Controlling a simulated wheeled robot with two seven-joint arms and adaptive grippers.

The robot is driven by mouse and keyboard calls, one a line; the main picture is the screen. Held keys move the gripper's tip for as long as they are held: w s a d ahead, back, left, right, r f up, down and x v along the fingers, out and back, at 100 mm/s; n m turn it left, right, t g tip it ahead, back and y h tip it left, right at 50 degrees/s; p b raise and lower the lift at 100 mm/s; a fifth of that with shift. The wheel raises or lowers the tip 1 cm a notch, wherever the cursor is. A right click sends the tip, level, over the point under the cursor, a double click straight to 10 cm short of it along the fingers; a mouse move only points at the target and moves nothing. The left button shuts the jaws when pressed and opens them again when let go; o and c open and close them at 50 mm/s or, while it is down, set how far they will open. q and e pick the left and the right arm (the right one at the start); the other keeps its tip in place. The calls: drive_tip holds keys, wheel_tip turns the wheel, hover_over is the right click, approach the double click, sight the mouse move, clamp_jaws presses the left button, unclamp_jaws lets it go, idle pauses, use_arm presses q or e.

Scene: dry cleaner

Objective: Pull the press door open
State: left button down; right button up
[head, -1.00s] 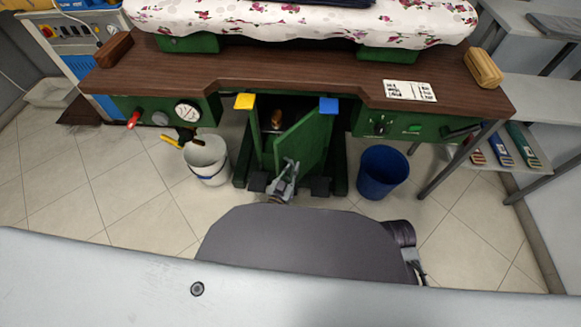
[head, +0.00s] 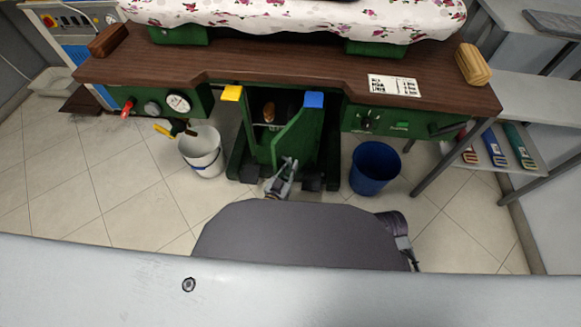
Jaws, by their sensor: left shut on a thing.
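The press door (head: 304,135) is a green panel under the brown press table. It stands partly open, angled out toward me, with its right side toward the frame. The dark inside of the press shows to its left, with a brown rounded object (head: 268,112) in it. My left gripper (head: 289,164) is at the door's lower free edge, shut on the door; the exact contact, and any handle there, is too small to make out.
A white bucket (head: 203,160) stands left of the opening and a blue bin (head: 374,168) stands right. Yellow (head: 231,93) and blue (head: 314,99) pads flank the opening. Dark pedals sit low by the door.

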use_arm(q)
drive_tip(key=shift+f, duration=0.1)
drive_tip(key=c, duration=1.8)
unclamp_jaws()
drive_tip(key=shift+o, duration=0.2)
drive_tip(key=shift+a, duration=0.15)
